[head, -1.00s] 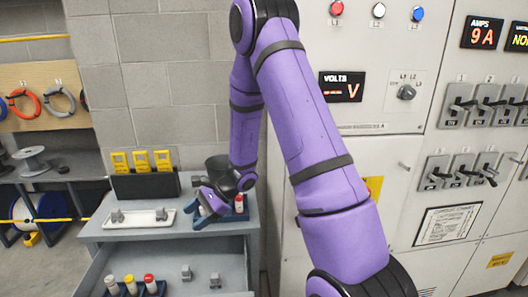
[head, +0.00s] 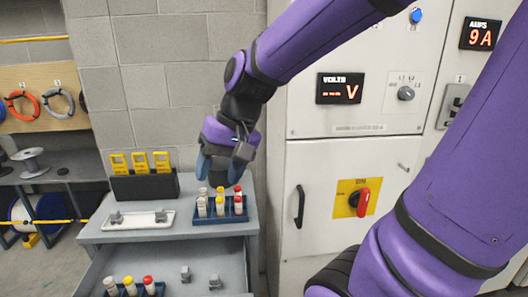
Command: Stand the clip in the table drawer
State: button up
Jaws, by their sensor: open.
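Two small grey clips, one at the left (head: 185,273) and one at the right (head: 214,282), sit on the floor of the open table drawer (head: 198,259). Two similar grey clips, a left one (head: 116,216) and a right one (head: 160,215), sit on a white tray (head: 138,225) on the table top. I cannot tell which clip the task means. My gripper (head: 220,174) has blue fingers and points down, apart and empty as far as I see. It hangs just above a blue rack (head: 222,218) on the table, away from the clips.
The rack holds several white tubes with white, yellow and red caps. A second blue rack (head: 133,290) with capped tubes stands at the drawer's front left. A black holder (head: 145,186) with yellow meters stands at the back. A grey cabinet (head: 330,225) stands to the right.

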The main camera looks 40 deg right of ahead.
jog(key=s+d+r+n+t+h, duration=0.3)
jog(key=s+r+h, duration=0.1)
jog(key=s, duration=0.4)
jog(key=shift+s+d+r, duration=0.15)
jog(key=shift+d+r, duration=0.2)
jog(key=shift+r, duration=0.35)
dwell(0.5)
